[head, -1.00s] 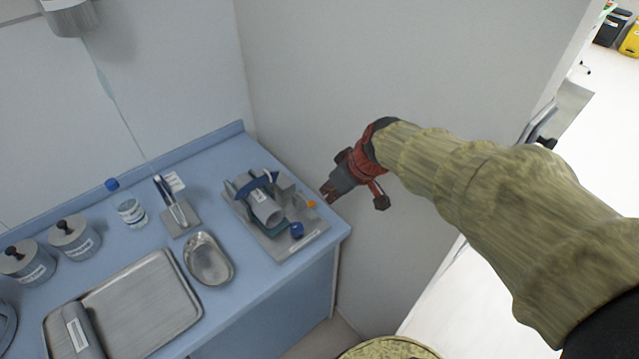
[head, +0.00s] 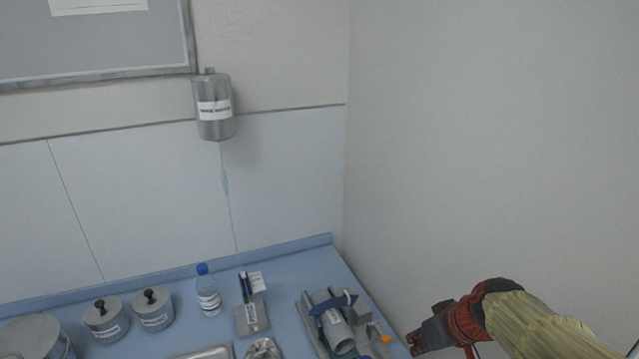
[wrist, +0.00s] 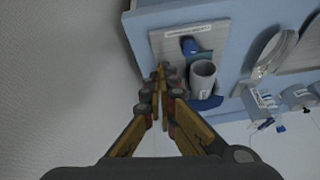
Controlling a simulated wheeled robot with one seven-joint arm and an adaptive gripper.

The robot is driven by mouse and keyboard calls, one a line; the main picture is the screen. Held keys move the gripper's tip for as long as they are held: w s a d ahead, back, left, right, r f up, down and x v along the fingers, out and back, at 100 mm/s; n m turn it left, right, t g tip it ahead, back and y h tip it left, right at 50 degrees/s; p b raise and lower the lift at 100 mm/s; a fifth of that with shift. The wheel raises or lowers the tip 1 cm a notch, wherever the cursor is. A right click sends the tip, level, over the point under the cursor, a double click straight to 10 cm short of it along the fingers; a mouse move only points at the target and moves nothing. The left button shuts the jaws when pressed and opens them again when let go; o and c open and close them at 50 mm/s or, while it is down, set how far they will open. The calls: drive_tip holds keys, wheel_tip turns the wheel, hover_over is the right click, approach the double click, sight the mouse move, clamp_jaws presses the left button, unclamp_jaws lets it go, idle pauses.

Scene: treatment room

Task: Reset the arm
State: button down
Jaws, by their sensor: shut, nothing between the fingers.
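My gripper (head: 414,343) is at the lower right of the head view, to the right of the blue counter and in front of the plain wall. In the wrist view my gripper (wrist: 161,72) shows its two fingers together at the tips, with nothing held. My arm (head: 540,330) wears a yellowish sleeve and enters from the lower right corner.
A grey tray (wrist: 165,48) with a grey cylinder (wrist: 203,75) and a blue-capped item sits on the blue counter (head: 285,270), near my gripper. A bottle (head: 208,292), lidded pots (head: 153,309) and a pen stand (head: 252,318) stand further left. A dispenser (head: 213,107) hangs above.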

drive_tip(key=s+a+r+m+h, duration=0.1)
drive_tip(key=s+a+r, duration=0.1)
drive_tip(key=s, duration=0.5)
drive_tip(key=s+a+r+m, duration=0.1)
drive_tip(key=s+a+r, duration=0.2)
drive_tip(key=s+r, duration=0.2)
drive_tip(key=shift+s+h, duration=0.4)
drive_tip(key=shift+s, duration=0.9)
